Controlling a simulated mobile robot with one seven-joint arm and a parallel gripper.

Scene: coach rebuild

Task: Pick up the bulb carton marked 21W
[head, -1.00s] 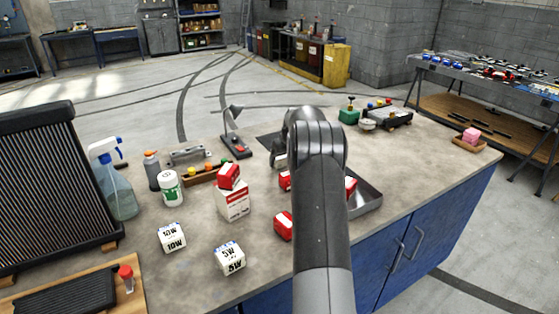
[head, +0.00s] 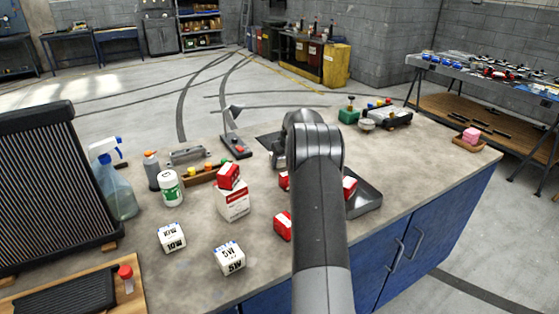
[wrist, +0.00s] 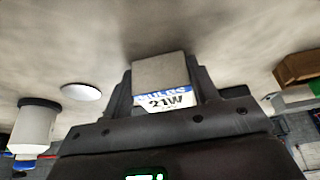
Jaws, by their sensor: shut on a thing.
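The bulb carton marked 21W (wrist: 165,100) shows in the wrist view, with a plain grey-beige face and a white and blue printed edge. It sits between the two dark fingers of my gripper (wrist: 162,72), which is shut on it. In the head view my arm hides the carton, and only a dark part of my gripper shows at the arm's left side. Two white cartons, marked 10W (head: 171,238) and 5W (head: 229,258), stand on the front left of the bench.
Red boxes stand mid-bench, one on a white-and-red carton (head: 233,205). A grey metal tray (head: 368,201) is partly behind my arm. A spray bottle (head: 114,185) and white tub (head: 171,188) stand left. The bench's right side (head: 420,165) is mostly clear.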

